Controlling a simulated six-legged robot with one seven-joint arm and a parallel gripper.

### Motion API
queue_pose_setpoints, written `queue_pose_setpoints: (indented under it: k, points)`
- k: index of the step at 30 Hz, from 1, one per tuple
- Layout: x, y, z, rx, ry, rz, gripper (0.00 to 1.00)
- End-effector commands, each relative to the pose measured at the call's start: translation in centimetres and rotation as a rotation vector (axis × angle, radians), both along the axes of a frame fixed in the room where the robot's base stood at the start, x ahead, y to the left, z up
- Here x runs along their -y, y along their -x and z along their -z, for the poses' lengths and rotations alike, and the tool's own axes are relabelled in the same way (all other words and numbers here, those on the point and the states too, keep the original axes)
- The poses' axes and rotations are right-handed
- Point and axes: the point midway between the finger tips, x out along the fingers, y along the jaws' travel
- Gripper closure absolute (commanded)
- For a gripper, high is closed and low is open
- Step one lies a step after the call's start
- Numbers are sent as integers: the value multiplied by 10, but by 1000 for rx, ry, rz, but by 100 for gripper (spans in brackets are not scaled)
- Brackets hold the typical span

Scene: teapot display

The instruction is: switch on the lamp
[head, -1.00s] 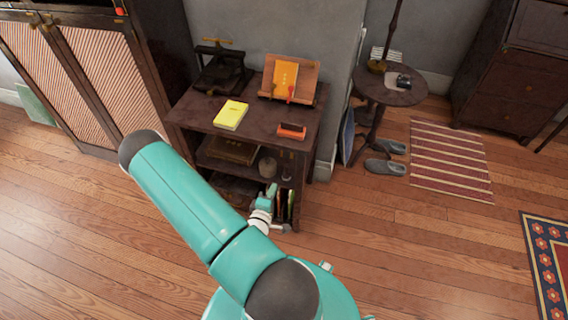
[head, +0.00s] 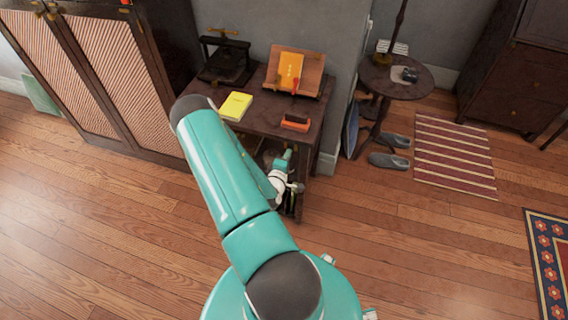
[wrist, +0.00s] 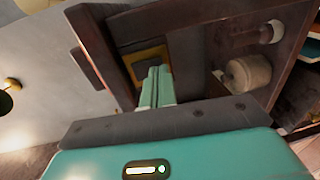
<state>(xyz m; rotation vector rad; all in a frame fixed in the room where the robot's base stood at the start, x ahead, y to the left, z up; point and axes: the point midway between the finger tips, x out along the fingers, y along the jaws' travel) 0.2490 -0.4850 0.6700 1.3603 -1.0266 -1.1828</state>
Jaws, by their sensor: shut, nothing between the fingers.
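A thin dark pole (head: 399,20) rises from the small round table (head: 425,84) at the right in the head view. It may be the lamp's stem; its top is out of frame and no switch can be made out. My gripper (head: 284,158) is in front of the dark shelf unit, well left of and below the round table's top. In the wrist view my gripper (wrist: 158,71) shows two teal fingers together, with nothing between them. They point at the shelf unit's frame and compartments.
The shelf unit (head: 262,112) bears a yellow book (head: 236,105), a book stand (head: 312,75), an orange-and-black item (head: 296,122) and a press. Grey slippers (head: 388,160) and a striped rug (head: 452,155) lie by the round table. The wooden floor in front is clear.

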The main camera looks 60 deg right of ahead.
Motion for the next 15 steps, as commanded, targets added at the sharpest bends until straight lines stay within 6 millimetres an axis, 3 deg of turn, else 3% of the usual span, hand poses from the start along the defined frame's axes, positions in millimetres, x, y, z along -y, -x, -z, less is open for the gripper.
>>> queue_pose_setpoints:
  k: [15]
  points:
    - [8, -1, 3, -3, -1, -2, 100]
